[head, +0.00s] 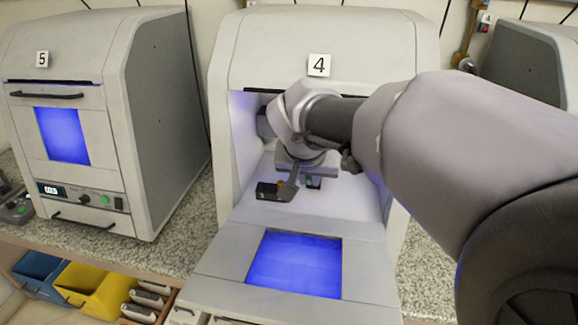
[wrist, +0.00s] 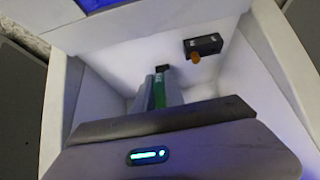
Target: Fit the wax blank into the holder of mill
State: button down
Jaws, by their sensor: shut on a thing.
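Mill 4 (head: 325,40) stands in the middle of the head view with its door (head: 215,262) folded down and its chamber lit. My gripper (head: 303,184) is inside the chamber, near the door end. In the wrist view my gripper (wrist: 161,88) is shut on a thin green piece, which looks like the wax blank (wrist: 159,94). Only a small part of the blank shows between the fingers. A dark block with an orange knob, apparently the holder (head: 268,191), sits left of my gripper. In the wrist view the holder (wrist: 205,44) is up and right of the fingertips, apart from the blank.
The chamber's side walls (wrist: 252,75) stand close on both sides of my gripper. Mill 5 (head: 65,60) is shut, at the left. A blue bin (head: 38,272), a yellow bin (head: 95,288) and a rack of several pieces (head: 150,297) are at the lower left.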

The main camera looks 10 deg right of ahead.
jog(key=shift+w+d, duration=0.1)
jog(key=shift+w, duration=0.1)
dwell(0.3)
jog(key=shift+w+d+f, duration=0.3)
jog(key=shift+w, duration=0.55)
jog(key=shift+w+d+f, duration=0.25)
jog(key=shift+w+f, duration=0.05)
jog(key=shift+w, duration=0.55)
jog(key=shift+w+d+f, duration=0.3)
jog(key=shift+w, duration=0.55)
jog(key=shift+b, duration=0.35)
jog(key=shift+w+d+f+p, duration=0.15)
jog(key=shift+w+d+f, duration=0.05)
jog(key=shift+w, duration=0.4)
jog(key=shift+w+d+f+p, duration=0.1)
jog(key=shift+w+d+f, duration=0.1)
jog(key=shift+w, duration=0.4)
jog(key=shift+w+d+f+p, duration=0.15)
jog(key=shift+w+d+f, duration=0.05)
jog(key=shift+w, duration=0.4)
jog(key=c, duration=1.3)
grip_release()
jog(key=p+v, duration=0.6)
jog(key=v, duration=1.1)
jog(key=shift+s+a+r, duration=0.1)
jog(key=shift+s, duration=0.15)
